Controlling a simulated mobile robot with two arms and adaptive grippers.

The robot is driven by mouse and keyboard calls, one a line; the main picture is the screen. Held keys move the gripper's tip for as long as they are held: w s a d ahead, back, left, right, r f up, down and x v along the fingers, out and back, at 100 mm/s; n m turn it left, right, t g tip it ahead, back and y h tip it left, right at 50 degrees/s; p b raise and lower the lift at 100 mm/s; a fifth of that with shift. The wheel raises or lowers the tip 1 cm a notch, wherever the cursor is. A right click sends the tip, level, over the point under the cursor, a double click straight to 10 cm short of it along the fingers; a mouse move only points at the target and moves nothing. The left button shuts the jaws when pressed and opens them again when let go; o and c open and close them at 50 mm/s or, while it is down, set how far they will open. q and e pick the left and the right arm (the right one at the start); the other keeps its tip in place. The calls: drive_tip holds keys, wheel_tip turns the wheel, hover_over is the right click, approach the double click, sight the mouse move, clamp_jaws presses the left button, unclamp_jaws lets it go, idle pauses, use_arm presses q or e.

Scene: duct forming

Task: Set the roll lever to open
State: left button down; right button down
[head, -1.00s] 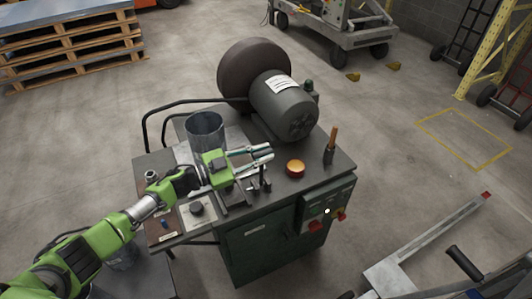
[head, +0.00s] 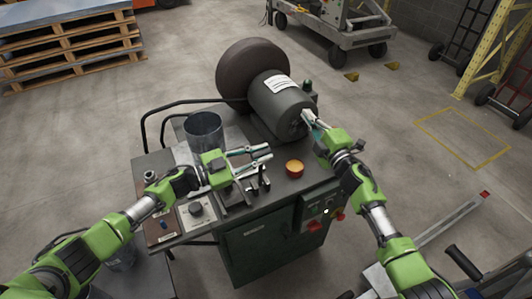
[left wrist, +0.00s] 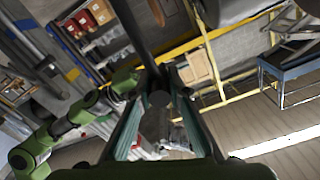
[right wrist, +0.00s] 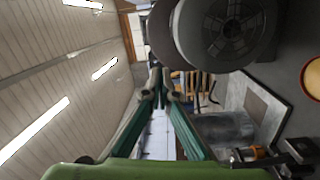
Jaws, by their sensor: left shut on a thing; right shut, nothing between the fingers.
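My left gripper (head: 265,157) reaches across the top of the green machine (head: 258,238) from the left. In the left wrist view a dark rod (left wrist: 140,35) runs down to between its fingers (left wrist: 158,85), and the gripper is shut on it. The rod may be the roll lever, but no label shows. A small dark upright fitting (head: 261,183) stands just below these fingers in the head view. My right gripper (head: 307,118) is shut and empty, high near the end of the grey motor drum (head: 278,103). Its closed fingertips also show in the right wrist view (right wrist: 159,82).
An orange-red round button (head: 294,168) lies between the two grippers. A metal cylinder (head: 204,132) stands at the machine's back left. A control panel (head: 321,208) with red parts is on the front right. A grey trolley frame (head: 428,238) stands at right.

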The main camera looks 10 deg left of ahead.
drive_tip(key=s+a+r+n+g+y, duration=0.5)
drive_tip(key=s+a+r+n+y, duration=0.15)
drive_tip(key=a+r+n, duration=0.35)
drive_tip(key=s+a+r+n+g, duration=0.2)
drive_tip(key=s+a+n+g, duration=0.65)
drive_tip(key=s, duration=0.25)
drive_tip(key=s+d+f+n+g+h, duration=0.1)
drive_tip(key=s+f+n+g+h, duration=0.1)
drive_tip(key=s+f+n+h, duration=0.3)
drive_tip(key=w+d+m+t+h, duration=0.2)
drive_tip(key=d+t+h, duration=0.2)
drive_tip(key=d+h, duration=0.55)
drive_tip(key=w+a+f+y, duration=0.1)
drive_tip(key=w+a+f, duration=0.2)
drive_tip(key=w+f, duration=0.3)
drive_tip(key=shift+w+f, duration=0.25)
drive_tip(key=shift+f, duration=1.9)
drive_tip(key=shift+g, duration=0.25)
